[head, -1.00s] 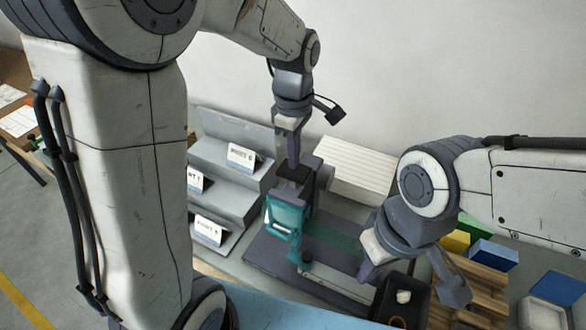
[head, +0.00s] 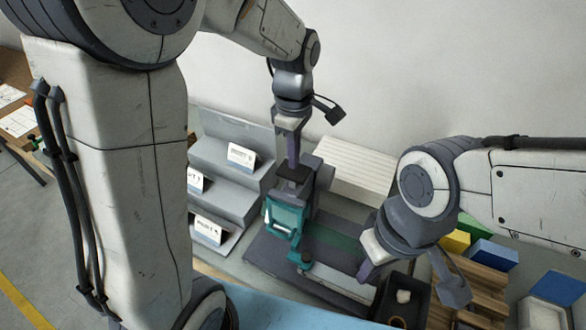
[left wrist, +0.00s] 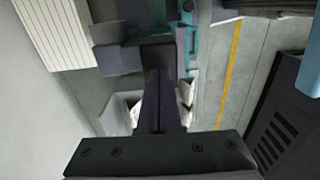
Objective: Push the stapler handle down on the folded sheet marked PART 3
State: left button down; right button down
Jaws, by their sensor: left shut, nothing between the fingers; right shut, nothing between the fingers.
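The stapler (head: 308,192), a dark upright machine with a teal frame (head: 283,218) at its front, stands at the centre of the head view on a dark base. Its handle has a dark pad (head: 293,174) on top. My left gripper (head: 293,164) is shut, empty and points straight down at the pad; its tips appear to touch it. In the left wrist view the shut fingers (left wrist: 158,75) meet the stapler's dark block (left wrist: 120,58). My right gripper (head: 367,272) is shut and empty, right of the stapler's base. I cannot make out the folded sheet or its PART 3 mark.
A grey stepped stand (head: 228,165) with several white cards is left of the stapler. A white ribbed block (head: 352,172) is behind it to the right. A black tray (head: 395,312) and a wooden rack (head: 490,275) with coloured blocks lie at the right.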

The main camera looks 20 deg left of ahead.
dwell(0.4)
pick_arm(q)
jog(key=shift+f+b, duration=0.9)
jog(key=shift+f, duration=0.75)
notch_tip(320, 180, up, 9)
jog(key=p, duration=0.8)
